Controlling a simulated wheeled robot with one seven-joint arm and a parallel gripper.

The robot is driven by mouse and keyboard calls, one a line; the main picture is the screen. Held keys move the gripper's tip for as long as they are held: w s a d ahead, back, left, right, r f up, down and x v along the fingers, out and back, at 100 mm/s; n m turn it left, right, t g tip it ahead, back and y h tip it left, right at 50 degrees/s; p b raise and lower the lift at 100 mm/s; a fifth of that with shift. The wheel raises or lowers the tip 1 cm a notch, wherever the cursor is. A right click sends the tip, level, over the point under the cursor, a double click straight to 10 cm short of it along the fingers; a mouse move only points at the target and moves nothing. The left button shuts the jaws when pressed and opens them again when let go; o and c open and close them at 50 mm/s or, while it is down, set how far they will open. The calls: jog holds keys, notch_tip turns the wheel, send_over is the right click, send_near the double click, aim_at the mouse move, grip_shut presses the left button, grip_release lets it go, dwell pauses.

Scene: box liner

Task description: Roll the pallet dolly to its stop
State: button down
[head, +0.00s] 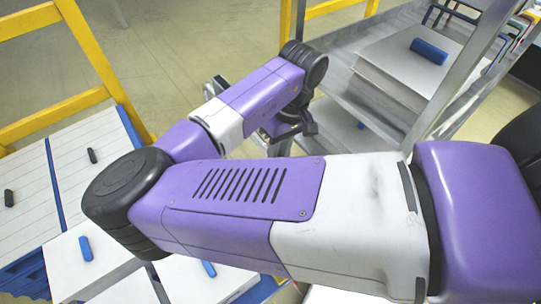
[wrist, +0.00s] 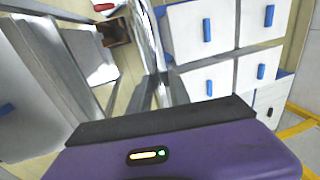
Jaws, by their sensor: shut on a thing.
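A low blue base (head: 30,272), which looks like the pallet dolly, shows at the lower left of the head view under white boxes (head: 85,262) with blue grips. My arm hides much of it. My gripper (head: 285,131) is beyond the forearm, near the picture's middle, beside grey metal bars. It is shut on what looks like a grey metal bar; the contact is mostly hidden. In the wrist view a shiny metal bar (wrist: 152,48) runs up from behind the purple gripper body, beside the stacked boxes (wrist: 205,82).
A grey metal rack (head: 350,70) with white boxes stands at the right of the head view, close to my gripper. Yellow rails (head: 90,55) stand at the upper left. Bare floor (head: 190,45) lies between rails and rack.

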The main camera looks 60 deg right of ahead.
jog(key=shift+s+d, duration=0.25)
jog(key=shift+d, duration=0.15)
jog(key=c, duration=1.2)
grip_release()
jog(key=shift+c, duration=0.2)
jog(key=v, duration=0.7)
jog(key=shift+r, duration=0.4)
jog(key=shift+a, duration=0.1)
